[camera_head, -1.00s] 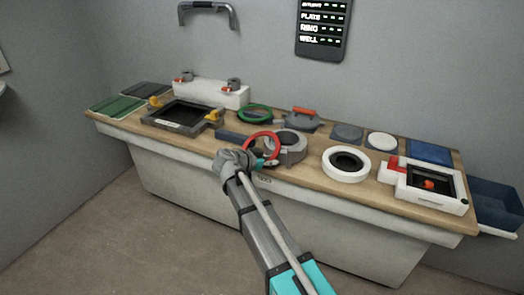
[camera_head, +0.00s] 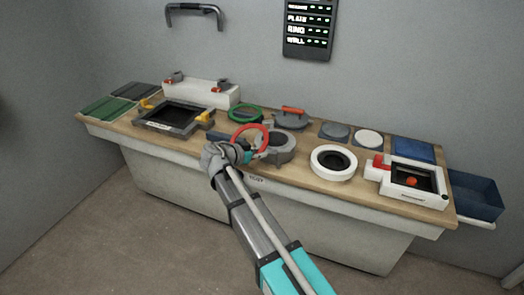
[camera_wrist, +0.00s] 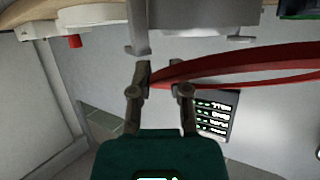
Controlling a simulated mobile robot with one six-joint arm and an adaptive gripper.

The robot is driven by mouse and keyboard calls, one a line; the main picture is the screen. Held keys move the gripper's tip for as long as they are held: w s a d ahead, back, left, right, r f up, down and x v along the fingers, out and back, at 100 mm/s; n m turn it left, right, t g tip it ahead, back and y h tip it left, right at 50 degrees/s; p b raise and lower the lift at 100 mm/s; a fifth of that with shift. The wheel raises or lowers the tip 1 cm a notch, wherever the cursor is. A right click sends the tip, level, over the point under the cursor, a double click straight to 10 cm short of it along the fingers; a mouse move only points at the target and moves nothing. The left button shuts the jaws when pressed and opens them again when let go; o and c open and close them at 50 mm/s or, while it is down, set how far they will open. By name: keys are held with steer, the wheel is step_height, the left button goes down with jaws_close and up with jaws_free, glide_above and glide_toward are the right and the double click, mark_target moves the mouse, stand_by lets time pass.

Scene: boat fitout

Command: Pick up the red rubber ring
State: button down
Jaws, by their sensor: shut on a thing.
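The red rubber ring (camera_head: 266,134) is off the bench top, standing tilted on edge in front of the grey round housing (camera_head: 283,150). My gripper (camera_head: 250,156) is shut on the ring's lower edge. In the wrist view the red ring (camera_wrist: 245,62) passes between the two fingertips of my gripper (camera_wrist: 163,82) and reaches out to the right. The ring overlaps part of the housing in the head view, and I cannot tell the exact gap between them.
A green ring (camera_head: 245,114) and a grey lidded pot (camera_head: 291,120) stand behind. A white ring-shaped part (camera_head: 333,174) and a white box (camera_head: 420,194) are to the right. A dark-framed hatch (camera_head: 172,128) lies left. A blue bin (camera_head: 475,200) hangs at the right end.

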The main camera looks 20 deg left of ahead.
steer(key=s+r+p, duration=0.7)
steer(key=s, duration=0.5)
steer(key=shift+a+r, duration=0.4)
steer(key=shift+a, duration=0.05)
steer(key=shift+s, duration=0.1)
